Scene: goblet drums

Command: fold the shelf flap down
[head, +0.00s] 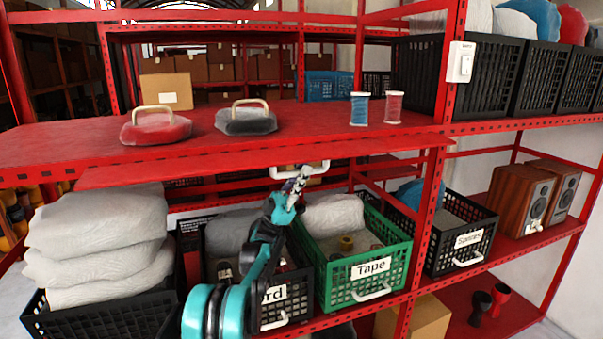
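The shelf flap (190,170) is a long red panel under the front edge of the upper red shelf. It stands out nearly level, with its white handle (283,173) at the front edge. My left gripper (302,174) is up against the handle, coming from below with my teal arm. The fingers are small and overlap the handle, so whether they are closed around it cannot be told. My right gripper is not in view.
Below the flap stand a green crate labelled Tape (325,275), a black crate (290,312) and stacked white sacks (95,235). Two weights with handles (157,128) (246,122) and two spools (359,110) (393,107) sit on the shelf above. Two goblet drums (479,308) (500,299) stand low at right.

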